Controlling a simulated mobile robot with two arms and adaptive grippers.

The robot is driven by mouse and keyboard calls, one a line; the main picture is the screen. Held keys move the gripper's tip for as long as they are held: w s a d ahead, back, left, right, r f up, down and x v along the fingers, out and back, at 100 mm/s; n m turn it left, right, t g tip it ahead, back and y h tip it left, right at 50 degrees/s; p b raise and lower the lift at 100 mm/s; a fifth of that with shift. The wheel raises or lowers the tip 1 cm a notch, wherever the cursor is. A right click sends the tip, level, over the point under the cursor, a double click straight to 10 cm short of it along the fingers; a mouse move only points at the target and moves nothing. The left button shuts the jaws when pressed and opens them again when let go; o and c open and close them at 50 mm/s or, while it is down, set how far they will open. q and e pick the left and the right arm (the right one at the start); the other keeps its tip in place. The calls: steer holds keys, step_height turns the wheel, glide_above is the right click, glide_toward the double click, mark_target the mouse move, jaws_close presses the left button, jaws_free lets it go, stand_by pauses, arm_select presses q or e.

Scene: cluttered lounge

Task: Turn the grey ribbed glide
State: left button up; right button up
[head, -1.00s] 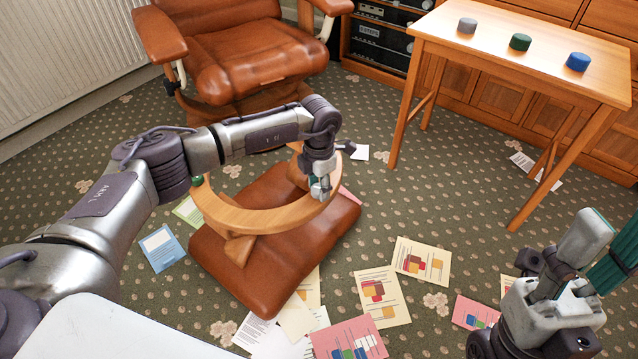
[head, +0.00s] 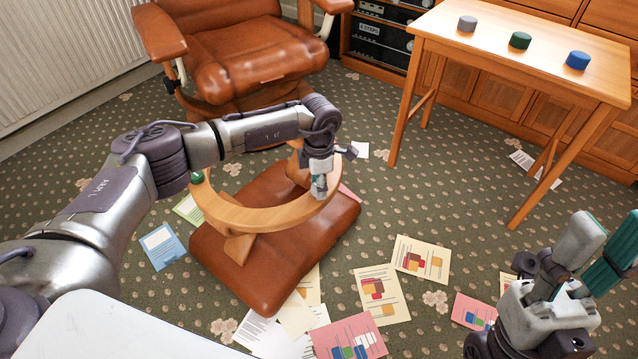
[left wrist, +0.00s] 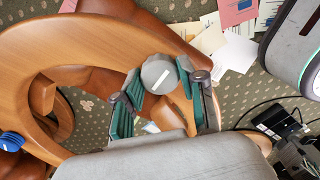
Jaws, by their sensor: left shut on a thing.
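An upturned brown leather footstool (head: 262,272) lies on the carpet with its curved wooden base ring (head: 250,217) on top. The grey glide (left wrist: 160,74) shows in the left wrist view as a round grey cap with a white stripe, at the ring's edge. My left gripper (head: 320,188) points down at the ring's right side and is shut on the grey glide, with a teal-padded finger on each side. The fingers hide most of it in the head view. My right gripper (head: 604,236) is empty at the lower right, its fingers apart.
A green glide (head: 196,177) sits on the ring's left; a blue one (left wrist: 10,140) shows in the left wrist view. A wooden table (head: 530,62) carries grey, green and blue caps. A leather chair (head: 245,55) stands behind. Papers (head: 379,295) litter the carpet.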

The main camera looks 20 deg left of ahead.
arm_select(q)
steer(key=o, duration=1.1)
steer(key=shift+o, duration=0.2)
steer(key=shift+r, duration=0.1)
step_height(320, 180, up, 12)
